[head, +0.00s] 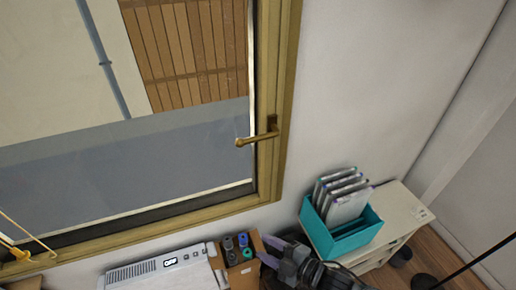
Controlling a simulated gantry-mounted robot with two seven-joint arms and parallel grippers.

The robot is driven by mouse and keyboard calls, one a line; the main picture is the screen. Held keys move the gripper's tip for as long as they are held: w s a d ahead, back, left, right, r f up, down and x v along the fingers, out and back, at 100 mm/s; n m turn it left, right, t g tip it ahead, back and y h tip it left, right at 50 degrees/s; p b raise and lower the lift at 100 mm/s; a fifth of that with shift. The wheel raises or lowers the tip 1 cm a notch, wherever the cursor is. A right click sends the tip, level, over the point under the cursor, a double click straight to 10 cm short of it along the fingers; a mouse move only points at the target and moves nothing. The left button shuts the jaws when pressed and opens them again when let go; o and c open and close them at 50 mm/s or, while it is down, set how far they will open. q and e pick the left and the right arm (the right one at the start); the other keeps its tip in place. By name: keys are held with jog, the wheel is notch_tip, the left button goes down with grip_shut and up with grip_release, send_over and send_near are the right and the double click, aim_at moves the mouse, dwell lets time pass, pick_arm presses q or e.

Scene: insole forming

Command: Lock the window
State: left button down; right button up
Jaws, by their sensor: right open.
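The window (283,100) has a brass-coloured frame and fills the left and middle of the head view. Its lever handle (258,138) is on the right side of the frame and points left, roughly level. Whether the sash sits fully against the frame is hard to tell. My right gripper (267,248) is low in the middle of the view, below the handle and well apart from it. Its grey-purple fingers are open with nothing seen between them. My left gripper is not in view.
A white device (165,272) and a brown box (240,275) with coloured rolls stand below the window. A teal file holder (325,240) with several folders is on a pale cabinet (405,212) at right. The wall area right of the handle is clear.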

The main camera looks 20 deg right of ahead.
jog(key=w+d+r+n+y+b, duration=0.3)
jog(key=w+d+n+y+b, duration=0.1)
jog(key=w+n, duration=0.3)
jog(key=n+t+y+b, duration=0.1)
jog(key=n+b, duration=0.4)
jog(key=b, duration=0.2)
send_near(258, 139)
jog(key=p+x, duration=0.1)
jog(key=x, duration=0.3)
jog(key=p+x, duration=0.2)
jog(key=x, duration=0.2)
jog(key=shift+w+f, duration=0.1)
jog(key=shift+w, duration=0.45)
pick_arm(q)
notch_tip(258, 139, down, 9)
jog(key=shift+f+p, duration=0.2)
jog(key=shift+p, duration=0.2)
pick_arm(e)
jog(key=shift+w+a, duration=0.5)
jog(key=shift+w, duration=0.05)
grip_shut()
